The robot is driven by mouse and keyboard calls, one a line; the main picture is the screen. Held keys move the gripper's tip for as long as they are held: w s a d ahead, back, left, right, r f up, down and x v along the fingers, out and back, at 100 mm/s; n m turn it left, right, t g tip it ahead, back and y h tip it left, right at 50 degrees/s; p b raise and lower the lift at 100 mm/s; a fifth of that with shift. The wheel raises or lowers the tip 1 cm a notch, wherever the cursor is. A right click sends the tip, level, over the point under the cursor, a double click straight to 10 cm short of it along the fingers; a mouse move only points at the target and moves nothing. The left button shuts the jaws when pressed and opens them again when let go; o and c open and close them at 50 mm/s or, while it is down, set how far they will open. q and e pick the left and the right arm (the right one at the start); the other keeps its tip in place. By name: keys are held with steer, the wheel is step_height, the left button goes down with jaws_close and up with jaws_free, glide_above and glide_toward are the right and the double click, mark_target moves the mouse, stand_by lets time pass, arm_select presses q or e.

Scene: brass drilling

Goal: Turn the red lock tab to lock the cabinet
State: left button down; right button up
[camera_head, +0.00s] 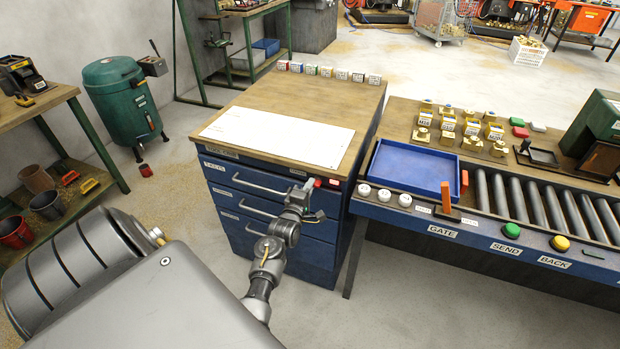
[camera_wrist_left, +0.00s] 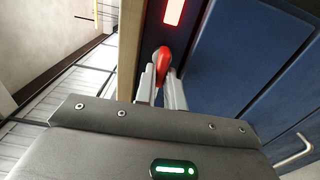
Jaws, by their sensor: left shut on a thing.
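The blue drawer cabinet (camera_head: 262,179) with a wooden top stands in the middle of the head view. Its drawers look shut. The red lock tab (camera_head: 318,184) is at the upper right of its front, just under the top edge. In the left wrist view the tab (camera_wrist_left: 164,58) shows as a rounded red knob between the fingers. My left gripper (camera_head: 308,187) is at the tab and shut on it; the fingers (camera_wrist_left: 161,83) partly hide the tab's lower part. A lit red rectangle (camera_wrist_left: 174,12) is on the cabinet beyond the tab. My right gripper is not in view.
A roller conveyor bench (camera_head: 400,215) with a blue tray (camera_head: 405,178) stands right of the cabinet. A white sheet (camera_head: 285,135) and several small coloured blocks lie on the cabinet top. A green tank (camera_head: 118,100) stands at the left. Drawer handles (camera_head: 250,184) protrude near my arm.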

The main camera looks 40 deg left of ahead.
arm_select(q)
steer(key=shift+s+a, duration=0.1)
steer(key=shift+a, duration=0.1)
steer(key=c, duration=1.5)
jaws_free()
steer(key=shift+d, duration=0.1)
steer(key=b+v, duration=0.1)
steer(key=v, duration=0.9)
steer(key=shift+s+d, duration=0.15)
steer(key=shift+s, duration=0.2)
